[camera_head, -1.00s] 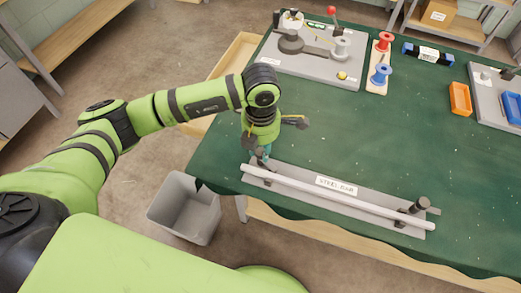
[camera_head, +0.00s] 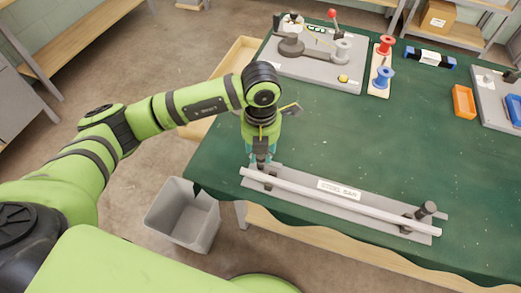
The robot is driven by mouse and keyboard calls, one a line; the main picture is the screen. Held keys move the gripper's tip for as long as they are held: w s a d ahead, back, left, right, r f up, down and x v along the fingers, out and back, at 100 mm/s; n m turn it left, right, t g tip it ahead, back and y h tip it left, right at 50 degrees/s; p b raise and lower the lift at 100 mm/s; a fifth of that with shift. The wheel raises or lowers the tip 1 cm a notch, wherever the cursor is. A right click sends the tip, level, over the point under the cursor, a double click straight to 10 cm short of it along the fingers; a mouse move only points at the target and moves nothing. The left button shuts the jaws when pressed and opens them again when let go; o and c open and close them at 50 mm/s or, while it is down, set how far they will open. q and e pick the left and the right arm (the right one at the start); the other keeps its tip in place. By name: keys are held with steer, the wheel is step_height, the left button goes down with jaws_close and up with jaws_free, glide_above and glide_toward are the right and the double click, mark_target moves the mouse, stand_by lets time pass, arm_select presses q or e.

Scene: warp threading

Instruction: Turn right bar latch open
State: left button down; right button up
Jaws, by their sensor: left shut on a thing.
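A white steel bar (camera_head: 335,201) lies along a grey base plate (camera_head: 388,203) with a "STEEL BAR" label, near the front edge of the green table. A dark latch with a round knob (camera_head: 427,209) stands at the right end of the bar. My left gripper (camera_head: 261,166) points down at the left end of the bar. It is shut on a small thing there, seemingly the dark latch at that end. The fingers hide most of that thing, so I cannot tell its turn exactly. My right gripper is out of view.
A grey bin (camera_head: 184,213) stands on the floor left of the table. At the back are a grey winding fixture (camera_head: 318,68), a red spool (camera_head: 386,44) and a blue spool (camera_head: 383,77). An orange tray (camera_head: 463,102) is at the right. The middle of the green table (camera_head: 340,140) is clear.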

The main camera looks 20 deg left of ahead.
arm_select(q)
steer(key=shift+w, duration=0.1)
steer(key=c, duration=1)
jaws_free()
steer(key=shift+o, duration=0.2)
step_height(320, 180, up, 12)
